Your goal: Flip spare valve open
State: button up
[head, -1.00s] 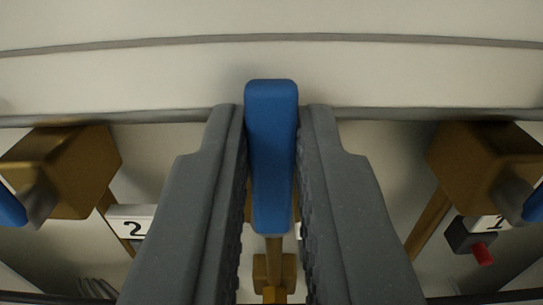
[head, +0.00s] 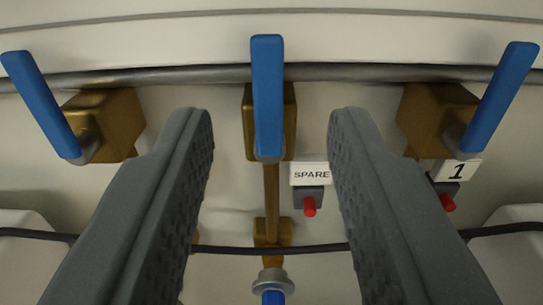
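The spare valve is in the middle of the head view, with a blue lever handle (head: 267,95) on a brass body (head: 289,120). Its handle stands straight up in the picture, in line with the brass pipe (head: 271,200) below it. A white label reading SPARE (head: 310,174) sits just right of that pipe. My gripper (head: 268,125) is open and empty. One finger is on each side of the spare valve, with a clear gap between each finger and the handle.
A valve at left has a blue handle (head: 40,105) tilted up-left. Another at right, by label 1 (head: 457,171), has a blue handle (head: 500,98) tilted up-right. Red-tipped switches (head: 310,206) sit under the labels. A grey pipe (head: 350,72) and black cable (head: 325,247) run across.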

jog(key=s+b, duration=0.2)
jog(key=s, duration=0.7)
jog(key=shift+d, duration=0.35)
jog(key=s+r+g+b, duration=0.1)
jog(key=s+r+b, duration=0.1)
jog(key=s, duration=0.5)
jog(key=s+r+b, duration=0.2)
jog(key=s+b, duration=0.2)
jog(key=s, duration=0.2)
jog(key=s+r+g+h+b, duration=0.1)
jog(key=s+r+b, duration=0.1)
jog(key=s+b, duration=0.2)
jog(key=s, duration=0.3)
jog(key=shift+s+a+r+m+g, duration=0.2)
jog(key=shift+s+r+m+g, duration=0.1)
jog(key=shift+r, duration=0.05)
